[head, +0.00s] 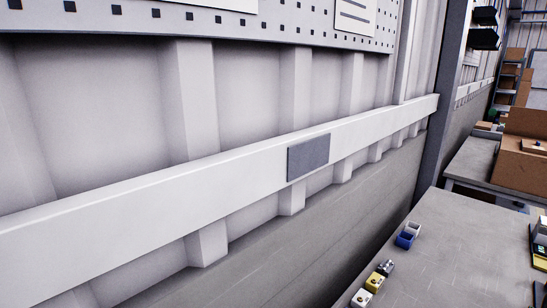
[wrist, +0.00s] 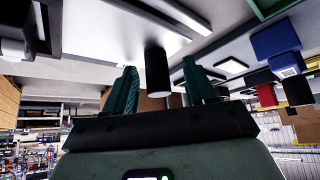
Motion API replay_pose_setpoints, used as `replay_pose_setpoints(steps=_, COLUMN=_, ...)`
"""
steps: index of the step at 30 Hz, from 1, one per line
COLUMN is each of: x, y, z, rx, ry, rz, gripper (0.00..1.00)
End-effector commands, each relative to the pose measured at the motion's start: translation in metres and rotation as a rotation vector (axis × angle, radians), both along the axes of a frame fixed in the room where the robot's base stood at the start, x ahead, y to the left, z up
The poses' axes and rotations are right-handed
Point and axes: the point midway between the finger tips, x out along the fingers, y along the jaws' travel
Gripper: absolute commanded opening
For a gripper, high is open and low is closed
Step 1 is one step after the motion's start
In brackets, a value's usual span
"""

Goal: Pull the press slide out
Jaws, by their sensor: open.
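In the wrist view, my gripper (wrist: 160,68) is open, with one dark green finger on each side of the picture's middle. A black cylinder (wrist: 157,74) shows between the two fingers. It looks apart from both, and I cannot tell how deep it lies between them. Behind it is a pale flat bar or plate (wrist: 165,14). I cannot tell for sure whether the cylinder or the plate belongs to the press slide. Neither my gripper nor a press slide can be made out in the head view.
In the wrist view, a blue block (wrist: 275,40) and a red block (wrist: 262,88) are at the right. The head view shows a grey bench (head: 455,245) with a blue bin (head: 404,240), a brown box (head: 520,165) beyond, and a wall rail (head: 230,170).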

Motion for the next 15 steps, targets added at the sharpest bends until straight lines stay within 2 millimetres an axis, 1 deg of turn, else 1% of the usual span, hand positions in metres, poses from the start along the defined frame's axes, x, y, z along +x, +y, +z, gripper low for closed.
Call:
replay_pose_setpoints(steps=5, x=0.000, y=0.000, z=0.005, rx=-0.001, ry=-0.001, rz=-0.001, gripper=0.55)
replay_pose_setpoints(steps=15, x=0.000, y=0.000, z=0.039, rx=-0.001, ry=-0.001, rz=-0.001, gripper=0.55)
